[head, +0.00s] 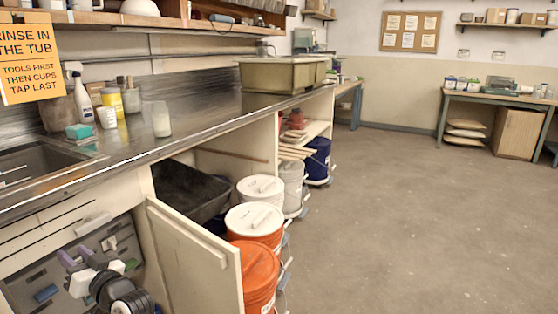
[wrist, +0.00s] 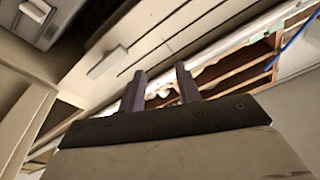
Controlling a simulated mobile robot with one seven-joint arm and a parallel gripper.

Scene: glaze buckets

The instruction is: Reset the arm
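My gripper (head: 74,256) is at the lower left of the head view, low in front of the cabinet under the sink counter. Its two purple fingers stand apart with nothing between them. In the wrist view the fingers (wrist: 160,88) also show a clear gap. My arm behind it is folded low at the bottom edge of the head view.
An open cabinet door (head: 195,262) stands right of my gripper. Beyond it are an orange bucket (head: 257,272), white-lidded buckets (head: 254,218) and a black tub (head: 190,190). The metal counter (head: 190,125) overhangs. The floor (head: 420,220) to the right is clear.

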